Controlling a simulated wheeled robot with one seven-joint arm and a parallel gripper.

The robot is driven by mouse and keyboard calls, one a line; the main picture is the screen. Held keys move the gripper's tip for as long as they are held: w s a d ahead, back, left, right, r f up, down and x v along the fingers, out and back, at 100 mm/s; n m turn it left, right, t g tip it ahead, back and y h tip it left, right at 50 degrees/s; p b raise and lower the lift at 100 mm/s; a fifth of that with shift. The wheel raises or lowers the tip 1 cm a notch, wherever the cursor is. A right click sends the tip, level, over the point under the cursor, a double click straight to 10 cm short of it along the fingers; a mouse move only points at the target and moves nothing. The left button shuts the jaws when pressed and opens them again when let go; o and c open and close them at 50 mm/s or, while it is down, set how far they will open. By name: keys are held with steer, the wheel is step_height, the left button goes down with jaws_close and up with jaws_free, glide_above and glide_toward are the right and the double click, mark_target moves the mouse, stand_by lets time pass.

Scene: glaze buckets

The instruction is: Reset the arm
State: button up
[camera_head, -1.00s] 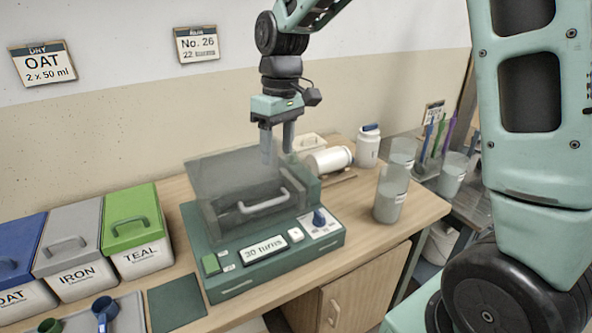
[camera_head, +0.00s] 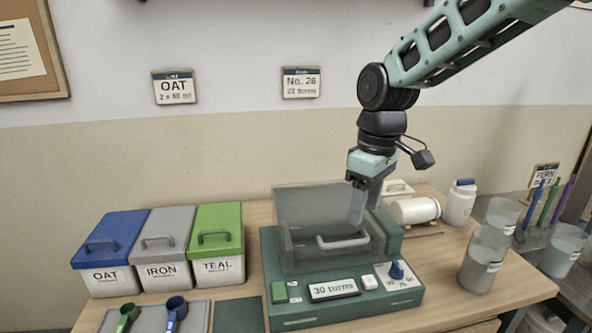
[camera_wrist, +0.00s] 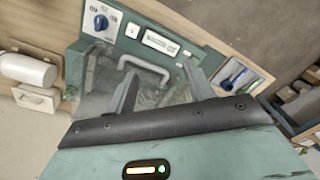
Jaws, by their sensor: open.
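My gripper (camera_head: 362,198) hangs from the arm over the right part of the green machine (camera_head: 290,322) in the head view. Its fingers point down, close to the machine's clear cover, and look apart and empty. Whether they touch the cover cannot be told. In the wrist view my gripper (camera_wrist: 162,92) shows two spread fingers with nothing between them, and the cover's grey handle (camera_wrist: 146,66) lies beyond. The machine's display reads "30 turns", with a blue knob (camera_head: 396,270) to its right.
Blue (camera_head: 110,236), grey (camera_head: 165,230) and green (camera_head: 217,225) lidded bins stand at the left, behind a tray (camera_head: 195,318) with two scoops. A white jar (camera_head: 415,210) lies on its side behind the machine. An upright jar (camera_head: 460,203) and several clear cups (camera_head: 484,262) stand at the right.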

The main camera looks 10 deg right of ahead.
steer(key=s+a+f, duration=0.2)
steer(key=s+a, duration=0.2)
steer(key=s, duration=0.7)
steer(key=s+a+f, duration=0.3)
steer(key=s+a, duration=0.1)
steer(key=s, duration=0.8)
steer(key=shift+a+f, duration=0.2)
steer(key=shift+a, duration=0.2)
